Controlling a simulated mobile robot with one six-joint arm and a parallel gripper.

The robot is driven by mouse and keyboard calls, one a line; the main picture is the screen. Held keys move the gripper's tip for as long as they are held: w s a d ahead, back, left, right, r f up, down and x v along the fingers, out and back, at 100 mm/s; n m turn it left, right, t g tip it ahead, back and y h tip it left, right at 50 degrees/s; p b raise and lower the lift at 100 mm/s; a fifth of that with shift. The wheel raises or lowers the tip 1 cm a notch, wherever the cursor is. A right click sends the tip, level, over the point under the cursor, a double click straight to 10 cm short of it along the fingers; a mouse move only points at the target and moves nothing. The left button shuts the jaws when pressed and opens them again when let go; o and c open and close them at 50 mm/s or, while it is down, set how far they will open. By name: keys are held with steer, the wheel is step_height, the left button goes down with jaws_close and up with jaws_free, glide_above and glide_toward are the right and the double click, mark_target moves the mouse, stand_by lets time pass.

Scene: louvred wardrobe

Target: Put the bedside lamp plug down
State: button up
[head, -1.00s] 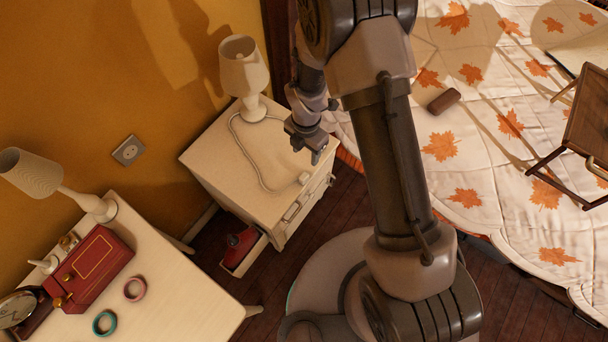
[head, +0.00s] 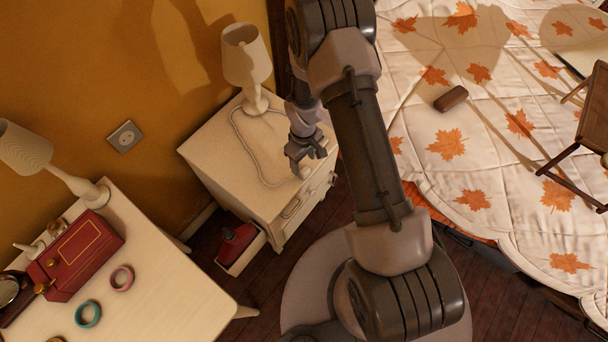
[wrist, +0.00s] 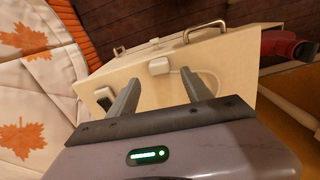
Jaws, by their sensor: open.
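The white lamp plug (wrist: 158,66) lies on the top of the cream nightstand (wrist: 140,84), close to its drawer-side edge. In the head view the plug (head: 304,172) shows just below my gripper (head: 308,152). In the wrist view my gripper (wrist: 160,90) is open, its two fingers apart with the plug beyond and between their tips, not clasped. The plug's pale cord (head: 241,150) loops across the nightstand top to the bedside lamp (head: 248,62). The wall socket (head: 125,136) is on the yellow wall to the left.
A small dark object (wrist: 104,97) is beside one finger in the wrist view. The bed (head: 480,130) is at right. A white table (head: 150,285) with a red box stands at lower left.

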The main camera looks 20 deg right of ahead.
mark_target(305, 169)
steer(key=f+b, duration=0.1)
steer(key=f, duration=0.2)
steer(key=f+b, duration=0.1)
steer(key=f, duration=0.2)
steer(key=shift+s+d+b, duration=0.15)
steer(key=shift+s+b, duration=0.05)
steer(key=shift+b, duration=0.2)
steer(key=shift+r, duration=0.2)
steer(key=shift+c, duration=0.5)
jaws_close()
